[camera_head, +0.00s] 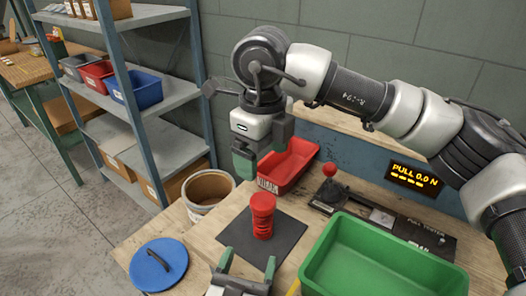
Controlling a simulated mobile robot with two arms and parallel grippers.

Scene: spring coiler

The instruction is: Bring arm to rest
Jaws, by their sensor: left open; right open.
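My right gripper (258,160) hangs from the arm that comes in from the right. It is open and empty, above the table near the red bin (290,168). My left gripper (247,268) is at the bottom middle, open and empty. Its green fingertips point away, toward a red cylindrical stack (262,215) that stands upright on a dark mat (285,242). The stack is apart from both grippers. Most of the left arm is out of view.
A green bin (385,262) fills the front right of the wooden table. A pull tester (400,225) with a lit display (414,179) stands behind it. A round container (208,190) and blue lid (159,264) are at left. Shelves (150,105) stand further left.

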